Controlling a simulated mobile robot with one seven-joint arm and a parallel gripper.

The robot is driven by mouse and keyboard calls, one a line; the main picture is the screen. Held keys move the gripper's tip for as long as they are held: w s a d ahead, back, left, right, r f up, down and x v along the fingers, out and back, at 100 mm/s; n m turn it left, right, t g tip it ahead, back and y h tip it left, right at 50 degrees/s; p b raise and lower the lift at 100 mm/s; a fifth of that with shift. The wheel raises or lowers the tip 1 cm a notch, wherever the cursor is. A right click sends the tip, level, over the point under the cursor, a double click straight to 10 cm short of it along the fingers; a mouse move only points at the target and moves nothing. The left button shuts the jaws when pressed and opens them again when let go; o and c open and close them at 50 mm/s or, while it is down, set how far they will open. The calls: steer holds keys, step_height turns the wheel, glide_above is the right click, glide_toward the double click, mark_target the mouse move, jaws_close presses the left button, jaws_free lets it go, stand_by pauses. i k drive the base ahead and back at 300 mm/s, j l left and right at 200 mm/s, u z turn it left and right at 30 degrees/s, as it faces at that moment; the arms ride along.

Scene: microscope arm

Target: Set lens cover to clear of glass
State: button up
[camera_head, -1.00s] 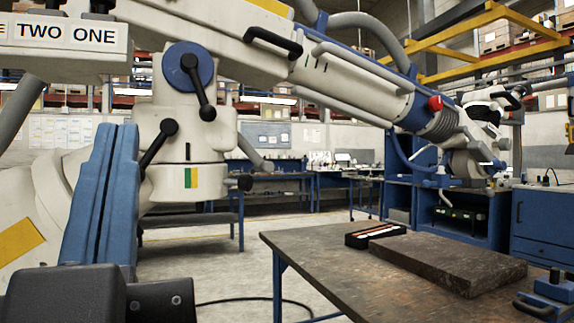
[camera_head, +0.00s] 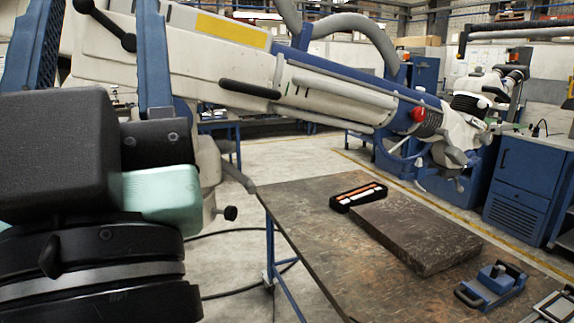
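The microscope's long white-and-blue arm (camera_head: 330,95) slants down from upper left to the optics head (camera_head: 472,115) at upper right. The head hangs beyond the far right side of the table. Small grey and blue parts sit at its lower end, but I cannot make out the lens cover or its position. Large black and mint-green parts of my own arm fill the lower left, well apart from the optics head in the picture. My gripper's fingertips cannot be made out, so its opening and any contact are unclear.
A worn dark table (camera_head: 320,230) carries a black tray with light strips (camera_head: 358,196), a thick dark slab (camera_head: 415,230) and a blue handled device (camera_head: 490,285). A blue cabinet (camera_head: 525,185) stands behind at right. Open floor lies left of the table.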

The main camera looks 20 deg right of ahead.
mark_target(459, 189)
steer(key=k+l+z, duration=0.1)
steer(key=l, duration=0.45)
steer(key=k+l, duration=0.15)
steer(key=l, duration=0.4)
steer(key=k+l+z, duration=0.15)
steer(key=l, duration=1)
steer(key=i+l+z, duration=0.1)
steer(key=i+l, duration=0.25)
steer(key=i+l+z, duration=0.1)
steer(key=i+l, duration=0.25)
steer(key=i, duration=0.15)
steer(key=i+l+z, duration=0.15)
steer(key=i+l, duration=0.15)
steer(key=i, duration=0.6)
